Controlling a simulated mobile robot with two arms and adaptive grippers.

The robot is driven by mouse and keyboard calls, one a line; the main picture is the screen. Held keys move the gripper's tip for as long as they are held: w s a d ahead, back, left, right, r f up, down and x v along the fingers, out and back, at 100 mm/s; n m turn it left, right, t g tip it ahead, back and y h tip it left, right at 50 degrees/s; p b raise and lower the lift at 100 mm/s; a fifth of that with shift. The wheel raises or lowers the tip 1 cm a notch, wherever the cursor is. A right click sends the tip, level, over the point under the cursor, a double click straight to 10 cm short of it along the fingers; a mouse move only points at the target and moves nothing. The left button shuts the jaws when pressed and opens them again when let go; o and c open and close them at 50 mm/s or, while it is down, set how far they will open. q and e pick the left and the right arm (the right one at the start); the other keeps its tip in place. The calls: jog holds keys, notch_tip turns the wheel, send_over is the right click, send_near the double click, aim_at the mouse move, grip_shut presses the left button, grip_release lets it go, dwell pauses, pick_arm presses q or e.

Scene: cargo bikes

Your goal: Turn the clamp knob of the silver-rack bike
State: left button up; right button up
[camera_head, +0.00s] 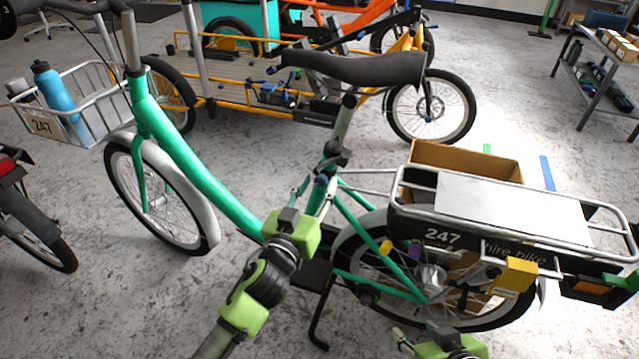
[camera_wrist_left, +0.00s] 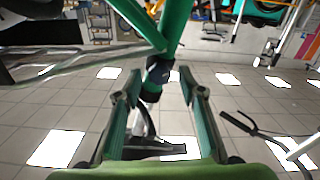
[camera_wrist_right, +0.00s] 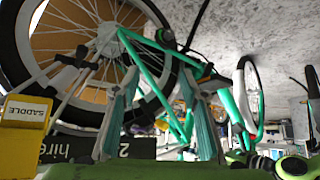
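The silver-rack bike is the green bike (camera_head: 185,175) across the head view, with a silver rack (camera_head: 500,212) over its rear wheel. A dark clamp collar (camera_head: 337,157) sits on its seat post below the black saddle (camera_head: 360,68). I cannot tell for sure which part is the clamp knob. My left gripper (camera_head: 318,190) is at the seat tube just below the collar. In the left wrist view its fingers (camera_wrist_left: 162,95) are apart, with a dark part (camera_wrist_left: 157,72) of the frame between or just beyond them. My right gripper (camera_head: 405,338), low by the rear wheel, has its fingers (camera_wrist_right: 162,105) apart and empty.
Yellow (camera_head: 386,247) and purple (camera_head: 414,250) knobs and a yellow SADDLE box (camera_head: 516,276) are under the rack. A cardboard box (camera_head: 466,160) stands behind the rack. An orange cargo bike (camera_head: 235,90) stands behind, a shelf cart (camera_head: 590,85) far right.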

pick_arm(q)
jog(key=shift+x, duration=0.95)
pick_arm(e)
jog(key=shift+w+a+r+t, duration=0.3)
jog(key=shift+w+r+t, duration=0.15)
jog(key=shift+w, duration=0.35)
pick_arm(q)
grip_shut()
jog(key=m+p, duration=0.2)
jog(key=m, duration=0.2)
jog(key=shift+r, duration=0.1)
jog(key=shift+m+p, duration=0.35)
jog(key=shift+m, duration=1.05)
pick_arm(e)
jog(key=s+d+f+g, duration=0.1)
jog(key=s+g, duration=0.1)
jog(key=s, duration=0.3)
jog(key=s+d+f+g+h, duration=0.1)
jog(key=s+d+f+g, duration=0.1)
jog(key=s, duration=0.3)
jog(key=shift+g, duration=0.55)
jog(key=shift+s+d, duration=0.1)
jog(key=shift+s, duration=0.05)
pick_arm(q)
grip_release()
